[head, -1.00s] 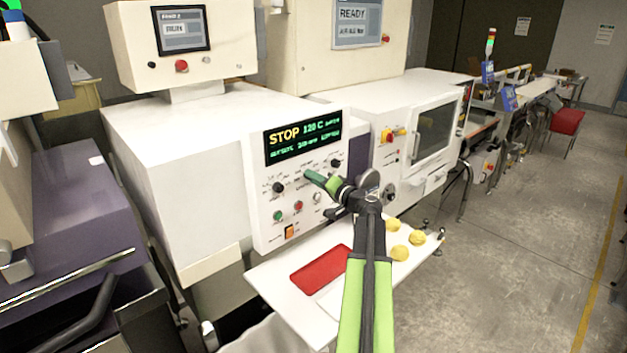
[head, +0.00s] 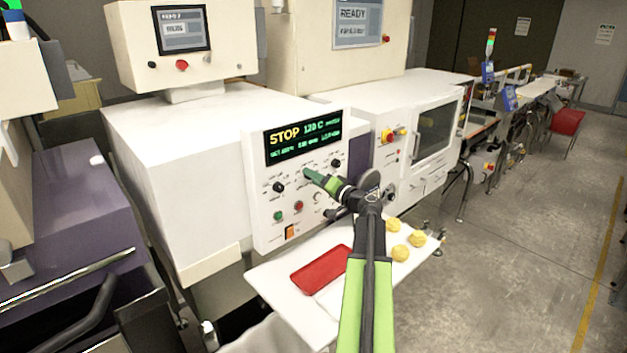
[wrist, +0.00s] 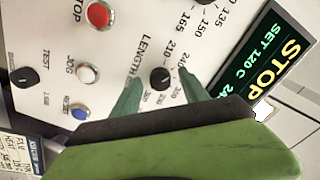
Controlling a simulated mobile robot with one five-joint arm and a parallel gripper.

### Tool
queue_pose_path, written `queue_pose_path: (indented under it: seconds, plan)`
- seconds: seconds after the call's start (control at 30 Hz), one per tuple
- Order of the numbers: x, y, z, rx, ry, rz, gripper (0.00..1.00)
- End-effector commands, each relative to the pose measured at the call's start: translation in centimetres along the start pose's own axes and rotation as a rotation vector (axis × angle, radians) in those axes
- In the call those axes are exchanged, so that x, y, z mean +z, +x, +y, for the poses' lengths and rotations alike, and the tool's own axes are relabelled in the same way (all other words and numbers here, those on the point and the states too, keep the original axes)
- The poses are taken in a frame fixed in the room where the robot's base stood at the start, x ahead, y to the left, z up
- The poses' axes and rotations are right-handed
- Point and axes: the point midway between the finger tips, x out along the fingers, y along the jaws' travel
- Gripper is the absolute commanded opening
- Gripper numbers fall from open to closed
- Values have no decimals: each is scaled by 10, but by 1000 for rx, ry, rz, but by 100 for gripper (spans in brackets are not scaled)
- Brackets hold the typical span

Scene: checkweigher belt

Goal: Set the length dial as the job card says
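The length dial (wrist: 160,78) is a small black knob beside the word LENGTH on the white panel (wrist: 50,35), with numbers such as 210 and 240 around it. My gripper (wrist: 160,88) has its two green fingers apart, one on each side of the knob, with a visible gap to it. In the head view my gripper (head: 308,174) is at the panel below the display, and its fingers hide the dial. A card (wrist: 20,152) with dark and pale print shows at the lower left of the wrist view; I cannot tell its full text.
The display (head: 303,137) reads STOP and 120 C. A white shelf (head: 270,283) with a red pad (head: 321,269) lies below.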

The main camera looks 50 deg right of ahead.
Motion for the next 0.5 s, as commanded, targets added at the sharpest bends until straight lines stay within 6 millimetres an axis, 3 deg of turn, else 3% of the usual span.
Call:
queue_pose_path:
  seconds: [0.27,0.37,0.5]
  plan:
    - [0,-7,0,1,0,0,52]
    - [1,-25,0,2,0,2,52]
    - [2,-64,-1,2,0,3,52]
